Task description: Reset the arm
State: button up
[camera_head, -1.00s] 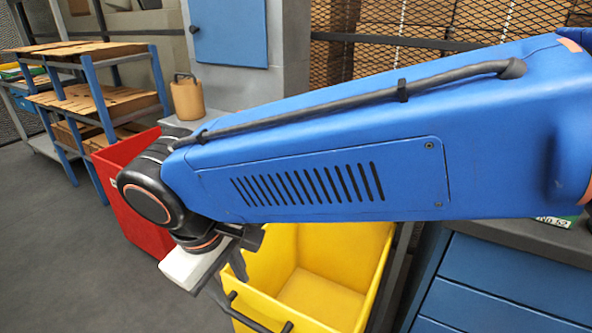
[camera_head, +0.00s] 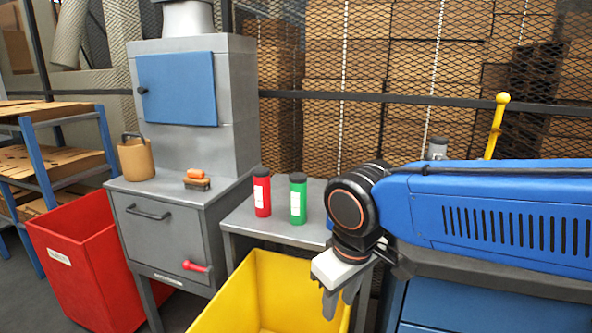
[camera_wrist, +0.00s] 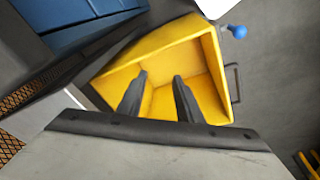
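My gripper (camera_head: 338,303) hangs from the end of my blue arm, fingers pointing down, above the right part of the yellow bin (camera_head: 268,280). In the wrist view, its two dark fingers (camera_wrist: 157,92) stand apart with nothing between them. The yellow bin (camera_wrist: 205,58) lies below them in that view, and the part of its floor that shows is bare. In the head view my gripper hides part of the bin's right side.
A red bottle (camera_head: 262,192) and a green bottle (camera_head: 298,199) stand on a grey table left of my wrist. A grey cabinet (camera_head: 165,225) with a blue door above and a red bin (camera_head: 85,260) are at left. Blue drawers (camera_head: 440,305) lie under my arm.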

jog(key=s+d+f+m+t, duration=0.1)
jog(key=s+d+f+m, duration=0.1)
jog(key=d, duration=0.8)
jog(key=s+d+f+m+t, duration=0.1)
jog(key=s+d+f+m, duration=0.2)
jog(key=d, duration=0.7)
jog(key=shift+s+d+m, duration=0.35)
jog(key=shift+s+m, duration=0.45)
jog(key=shift+m, duration=0.4)
